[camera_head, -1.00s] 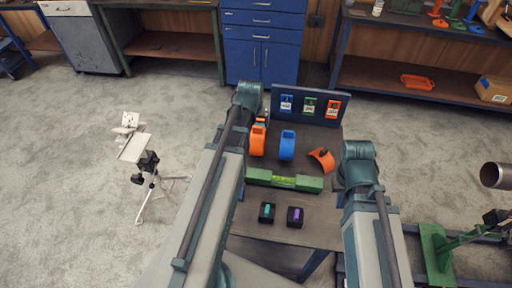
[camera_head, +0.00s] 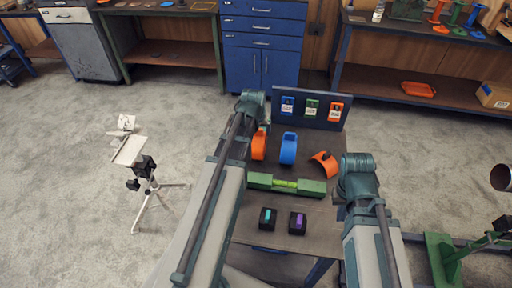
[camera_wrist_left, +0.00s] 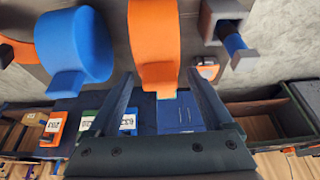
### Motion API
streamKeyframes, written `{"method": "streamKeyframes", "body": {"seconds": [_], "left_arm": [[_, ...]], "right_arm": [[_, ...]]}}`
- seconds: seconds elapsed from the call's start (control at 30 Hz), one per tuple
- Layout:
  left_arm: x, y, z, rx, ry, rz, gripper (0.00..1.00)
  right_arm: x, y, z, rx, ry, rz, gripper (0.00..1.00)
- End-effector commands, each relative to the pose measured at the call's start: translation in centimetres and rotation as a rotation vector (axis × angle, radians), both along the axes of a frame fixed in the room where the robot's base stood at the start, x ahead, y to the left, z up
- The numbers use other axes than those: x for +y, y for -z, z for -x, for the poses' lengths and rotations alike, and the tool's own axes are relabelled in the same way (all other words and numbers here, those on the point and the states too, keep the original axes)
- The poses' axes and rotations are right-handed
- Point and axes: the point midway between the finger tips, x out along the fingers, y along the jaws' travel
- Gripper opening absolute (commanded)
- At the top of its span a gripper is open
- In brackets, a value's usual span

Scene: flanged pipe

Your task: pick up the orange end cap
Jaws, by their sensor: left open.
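An orange end cap (camera_head: 259,146), a rounded ring-like piece with a short tab, stands on the workbench in the head view, partly behind my left wrist. In the left wrist view the orange cap (camera_wrist_left: 153,42) shows between and beyond the fingers of my left gripper (camera_wrist_left: 160,80), which is open and empty. I cannot tell if the fingers touch it. A similar blue cap (camera_head: 288,148) stands beside it, also in the left wrist view (camera_wrist_left: 72,45). Another orange curved piece (camera_head: 324,163) lies farther right. My right gripper is hidden.
A green level (camera_head: 286,184) lies in front of the caps, with two dark blocks (camera_head: 267,218) nearer. A panel with coloured tags (camera_head: 311,107) stands behind. A grey holder with a blue rod (camera_wrist_left: 222,28) is beside the orange cap. A tripod (camera_head: 148,188) stands left.

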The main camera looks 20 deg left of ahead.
Motion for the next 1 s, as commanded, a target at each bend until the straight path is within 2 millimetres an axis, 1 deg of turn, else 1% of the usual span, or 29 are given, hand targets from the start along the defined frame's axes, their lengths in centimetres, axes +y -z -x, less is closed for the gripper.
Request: {"method": "streamKeyframes", "body": {"seconds": [0.03,0.07,0.1,0.17,0.3,0.47,0.5,0.87,1.0], "left_arm": [[0.01,-0.06,0.02,0.0,0.0,0.0,0.85],[0.01,-0.06,0.02,0.0,0.0,0.0,0.8],[0.0,-0.06,0.02,0.0,0.0,0.0,0.72],[0.0,-0.06,0.02,0.0,0.0,0.0,0.62],[0.01,-0.06,0.03,0.0,0.0,0.0,0.36],[0.01,-0.06,0.03,0.0,0.0,0.0,0.08],[0.01,-0.04,0.03,0.0,0.0,0.0,0.0],[0.01,-0.09,0.03,0.0,0.0,0.0,0.0],[0.01,-0.51,0.03,0.0,0.0,0.0,0.0]], "right_arm": [[-0.01,-0.06,0.0,0.0,0.0,0.0,0.0],[-0.01,-0.06,0.0,0.0,0.0,0.0,0.0],[-0.01,-0.06,0.0,0.0,0.0,0.0,0.0],[-0.01,-0.06,0.0,0.0,0.0,0.0,0.0],[0.0,-0.05,0.0,0.0,0.0,0.0,0.0],[0.01,-0.05,0.0,0.0,0.0,0.0,0.0],[0.01,-0.05,0.0,0.0,0.0,0.0,0.0],[0.0,-0.08,0.0,0.0,0.0,0.0,0.0],[0.0,-0.5,0.0,0.0,0.0,0.0,0.0]]}}
